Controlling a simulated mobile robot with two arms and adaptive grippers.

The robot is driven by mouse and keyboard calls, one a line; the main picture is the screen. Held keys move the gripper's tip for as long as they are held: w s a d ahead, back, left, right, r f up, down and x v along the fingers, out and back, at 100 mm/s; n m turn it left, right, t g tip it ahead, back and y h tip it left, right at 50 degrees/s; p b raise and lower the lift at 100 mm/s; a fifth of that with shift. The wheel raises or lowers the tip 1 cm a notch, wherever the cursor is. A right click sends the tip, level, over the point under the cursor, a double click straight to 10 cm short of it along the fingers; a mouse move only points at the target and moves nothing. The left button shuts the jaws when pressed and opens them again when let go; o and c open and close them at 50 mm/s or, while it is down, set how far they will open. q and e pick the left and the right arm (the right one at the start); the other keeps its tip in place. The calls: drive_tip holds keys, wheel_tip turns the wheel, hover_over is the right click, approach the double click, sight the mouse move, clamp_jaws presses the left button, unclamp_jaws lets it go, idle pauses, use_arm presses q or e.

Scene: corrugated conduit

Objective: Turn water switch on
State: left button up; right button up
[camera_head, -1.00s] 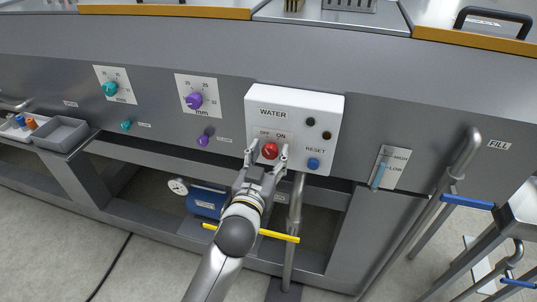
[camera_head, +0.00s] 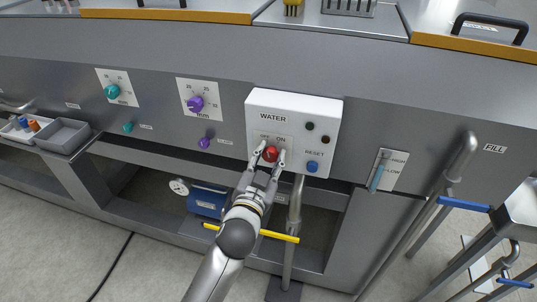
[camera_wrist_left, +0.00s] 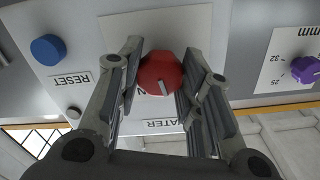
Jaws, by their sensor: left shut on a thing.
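The water switch is a red knob (camera_head: 270,153) under the OFF and ON labels on the white WATER box (camera_head: 258,104). In the left wrist view the red knob (camera_wrist_left: 160,73) shows a pale pointer mark that is slightly tilted. My left gripper (camera_head: 270,157) is at the knob, with one finger on each side of it, shut on it. It also shows in the left wrist view (camera_wrist_left: 158,80), where the fingers flank the knob and partly hide its sides. My right gripper is not in view.
A blue RESET button (camera_head: 312,166) is on the same box, right of the knob. Purple (camera_head: 195,103) and teal (camera_head: 111,91) dials sit on the panel to the left. A HIGH/LOW slider (camera_head: 377,177) is to the right. A yellow bar (camera_head: 279,236) crosses below.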

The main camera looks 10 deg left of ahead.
use_arm(q)
drive_tip(key=m+p, duration=0.1)
drive_tip(key=m, duration=0.3)
drive_tip(key=shift+r+m+p, duration=0.1)
drive_tip(key=shift+m+p, duration=0.2)
drive_tip(key=shift+p, duration=0.05)
drive_tip(key=shift+m+p, duration=0.55)
drive_tip(key=shift+m, duration=1.45)
drive_tip(key=o, duration=1)
drive_tip(key=shift+o, duration=0.2)
drive_tip(key=s, duration=1.2)
drive_tip(key=shift+a, duration=0.45)
